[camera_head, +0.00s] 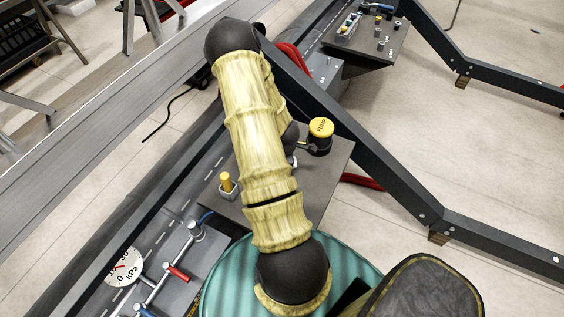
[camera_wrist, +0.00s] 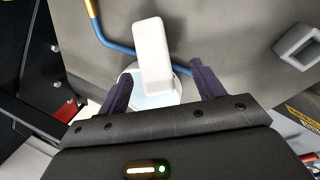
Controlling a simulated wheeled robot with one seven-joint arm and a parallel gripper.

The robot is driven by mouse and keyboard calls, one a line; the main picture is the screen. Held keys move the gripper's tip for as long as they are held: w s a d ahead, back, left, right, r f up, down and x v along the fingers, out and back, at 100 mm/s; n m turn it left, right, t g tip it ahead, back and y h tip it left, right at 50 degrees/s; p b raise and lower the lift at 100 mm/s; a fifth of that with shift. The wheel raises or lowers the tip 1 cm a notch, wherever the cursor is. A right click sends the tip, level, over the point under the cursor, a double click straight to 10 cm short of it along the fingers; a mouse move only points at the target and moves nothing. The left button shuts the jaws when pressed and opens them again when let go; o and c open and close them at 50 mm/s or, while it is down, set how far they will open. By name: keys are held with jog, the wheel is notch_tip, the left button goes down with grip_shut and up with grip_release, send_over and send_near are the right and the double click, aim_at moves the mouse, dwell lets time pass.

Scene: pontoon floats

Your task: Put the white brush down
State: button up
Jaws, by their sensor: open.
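The white brush (camera_wrist: 153,52) shows in the wrist view as a smooth white block shape over a dark grey plate (camera_wrist: 225,30). A pale round piece (camera_wrist: 160,92) lies at its lower end; I cannot tell whether it is part of the brush or a separate dish. My gripper (camera_wrist: 160,75) is open, with one dark finger on each side of the brush's lower end and visible gaps between. In the head view my arm hides most of the gripper and the brush.
On the plate (camera_head: 335,165) in the head view stand a yellow-capped pump button (camera_head: 320,130) and a yellow peg (camera_head: 227,182) in a grey block. A kPa gauge (camera_head: 124,268) and red-handled pipework (camera_head: 178,272) are lower left.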

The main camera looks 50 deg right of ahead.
jog(key=shift+x, duration=1.15)
jog(key=shift+w+p+x, duration=0.15)
jog(key=shift+p+x, duration=0.25)
jog(key=shift+x, duration=0.9)
jog(key=shift+w+p+x, duration=0.15)
jog(key=shift+p+x, duration=0.2)
jog(key=shift+x, duration=0.95)
jog(key=shift+d+r, duration=0.15)
jog(key=shift+d, duration=0.05)
jog(key=shift+c, duration=0.2)
jog(key=c, duration=1.1)
jog(key=shift+c, duration=0.2)
notch_tip(320, 180, up, 10)
jog(key=shift+r, duration=0.1)
